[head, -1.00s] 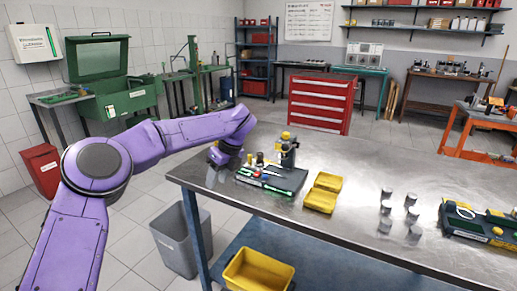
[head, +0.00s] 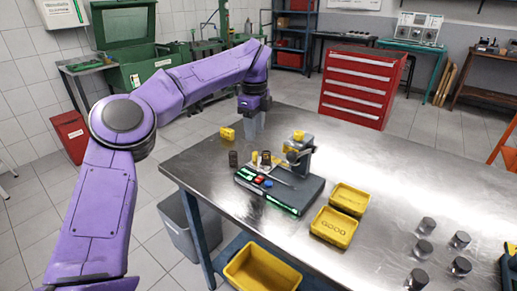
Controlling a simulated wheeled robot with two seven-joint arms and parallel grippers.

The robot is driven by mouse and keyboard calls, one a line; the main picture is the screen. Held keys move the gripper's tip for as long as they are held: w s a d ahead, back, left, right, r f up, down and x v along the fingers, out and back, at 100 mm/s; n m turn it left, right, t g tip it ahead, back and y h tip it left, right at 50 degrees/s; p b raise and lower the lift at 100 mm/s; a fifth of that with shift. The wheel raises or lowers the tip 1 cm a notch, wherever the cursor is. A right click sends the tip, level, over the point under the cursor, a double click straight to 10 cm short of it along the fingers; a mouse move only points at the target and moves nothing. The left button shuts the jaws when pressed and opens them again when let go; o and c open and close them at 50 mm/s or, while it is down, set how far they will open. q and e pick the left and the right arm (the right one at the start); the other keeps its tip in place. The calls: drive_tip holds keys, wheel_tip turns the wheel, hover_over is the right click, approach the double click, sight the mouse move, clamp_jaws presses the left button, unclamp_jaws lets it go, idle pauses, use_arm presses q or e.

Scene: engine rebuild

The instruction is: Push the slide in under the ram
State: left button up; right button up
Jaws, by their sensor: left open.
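A small bench press (head: 301,152) with a yellow top and grey body stands on a dark base (head: 285,192) on the metal table. The base has red and blue buttons and green lit strips along its front. A light slide (head: 268,168) appears to lie left of the press column, by brown and yellow cylinders (head: 254,158); its exact outline is too small to tell. My left gripper (head: 251,128) points down behind and left of the press, apart from it. Its grey fingers look empty and open. The right gripper is out of view.
A yellow block (head: 227,133) lies on the table left of my gripper. The steel table (head: 390,170) is clear behind the press.

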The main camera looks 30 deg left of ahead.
sight(255, 152)
use_arm(q)
wheel_tip(255, 152, down, 8)
drive_tip(key=shift+w, duration=0.1)
drive_tip(key=shift+s, duration=0.25)
drive_tip(key=shift+w, duration=0.1)
clamp_jaws()
